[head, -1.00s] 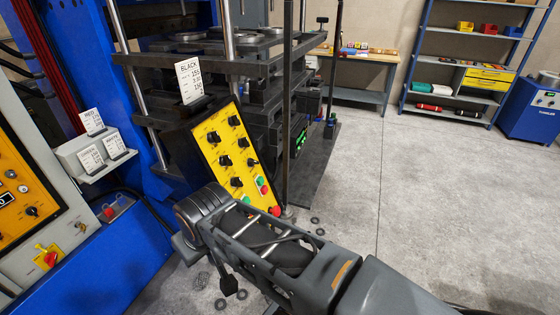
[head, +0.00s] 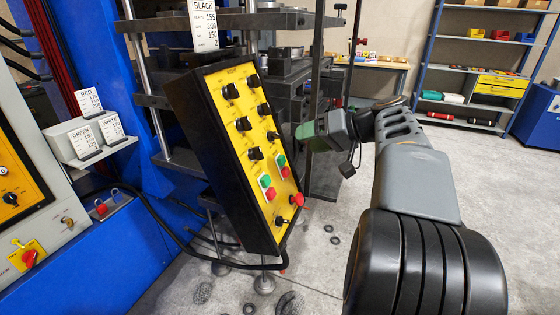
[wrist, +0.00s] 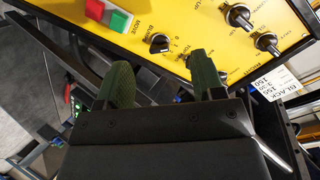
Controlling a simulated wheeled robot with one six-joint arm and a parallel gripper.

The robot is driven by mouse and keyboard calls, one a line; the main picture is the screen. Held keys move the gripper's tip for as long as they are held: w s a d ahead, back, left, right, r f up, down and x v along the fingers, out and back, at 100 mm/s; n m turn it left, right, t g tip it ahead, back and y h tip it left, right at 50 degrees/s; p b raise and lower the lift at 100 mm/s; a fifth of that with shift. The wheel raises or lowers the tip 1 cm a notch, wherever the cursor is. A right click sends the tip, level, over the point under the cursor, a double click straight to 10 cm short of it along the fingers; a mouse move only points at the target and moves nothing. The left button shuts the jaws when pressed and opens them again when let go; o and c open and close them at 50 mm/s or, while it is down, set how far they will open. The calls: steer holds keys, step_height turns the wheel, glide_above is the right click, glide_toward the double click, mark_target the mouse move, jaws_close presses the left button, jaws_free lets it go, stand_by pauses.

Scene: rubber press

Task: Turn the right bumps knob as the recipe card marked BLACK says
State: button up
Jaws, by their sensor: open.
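The yellow control panel (head: 240,107) has black knobs in two columns, among them a right-column knob (head: 272,134). The small knob labels are too blurred to tell which is the right bumps knob. The recipe card marked BLACK (head: 203,22) stands atop the panel; it also shows in the wrist view (wrist: 279,82). My gripper (head: 306,135) is open and empty, just right of the panel. In the wrist view its green fingers (wrist: 162,80) point at the panel, one knob (wrist: 160,43) lying ahead of the gap; the right finger hides part of another.
Green and red buttons (head: 265,186) and a red mushroom button (head: 297,200) sit low on the panel. A grey holder (head: 68,150) at left bears RED, GREEN and WHITE cards. Press columns stand behind the panel. Rubber rings lie on the floor. Open floor (head: 500,190) lies to the right.

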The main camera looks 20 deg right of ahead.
mark_target(279, 136)
steer(key=shift+n+t+y, duration=0.3)
steer(key=shift+t, duration=0.6)
steer(key=w+a+f, duration=0.1)
steer(key=w, duration=0.2)
steer(key=w+a+f, duration=0.1)
steer(key=w, duration=0.2)
steer(key=w+a+f, duration=0.1)
steer(key=w, duration=0.3)
steer(key=shift+a, duration=0.4)
steer(key=c, duration=0.9)
